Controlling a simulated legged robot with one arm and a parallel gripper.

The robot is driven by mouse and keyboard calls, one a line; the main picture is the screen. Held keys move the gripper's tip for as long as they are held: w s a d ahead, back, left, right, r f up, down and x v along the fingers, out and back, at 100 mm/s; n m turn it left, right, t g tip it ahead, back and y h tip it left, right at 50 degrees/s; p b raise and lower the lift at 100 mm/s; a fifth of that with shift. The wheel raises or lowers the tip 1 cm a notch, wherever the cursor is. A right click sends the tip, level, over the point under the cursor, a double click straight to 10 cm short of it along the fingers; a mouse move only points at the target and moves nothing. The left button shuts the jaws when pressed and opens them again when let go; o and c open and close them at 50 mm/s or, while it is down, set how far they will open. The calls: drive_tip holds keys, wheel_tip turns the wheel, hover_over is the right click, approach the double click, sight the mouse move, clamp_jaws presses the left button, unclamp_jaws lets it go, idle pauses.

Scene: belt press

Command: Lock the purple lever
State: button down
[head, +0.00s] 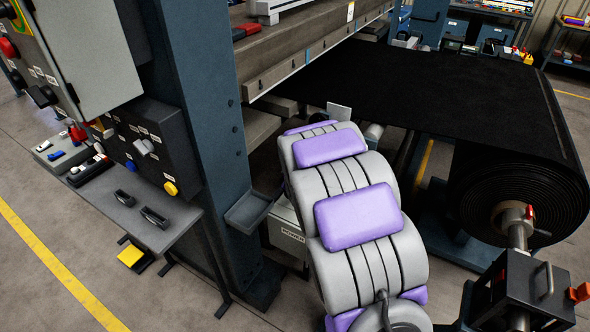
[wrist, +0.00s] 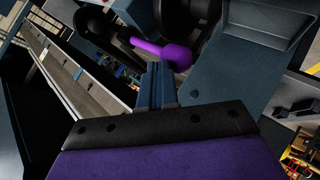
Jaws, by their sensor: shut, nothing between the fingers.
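The purple lever (wrist: 176,55) shows in the wrist view at the top middle. It has a thick rounded end on the right and a thinner stem running up to the left towards dark round parts. My gripper (wrist: 154,70) is shut and empty, its tips just below the lever in the picture. I cannot tell whether they touch it. In the head view my own arm, grey with purple pads, fills the middle and hides my gripper. I cannot make out the purple lever there.
In the head view, a blue press post (head: 200,110) stands left of my arm, with a control box (head: 150,150) beside it. A black belt (head: 420,90) runs to a large roll (head: 520,190) at right. A small grey tray (head: 248,210) juts from the post.

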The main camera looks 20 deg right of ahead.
drive_tip(key=shift+s+a+f, duration=0.1)
drive_tip(key=shift+s+f, duration=0.2)
drive_tip(key=shift+f, duration=0.3)
idle(0.3)
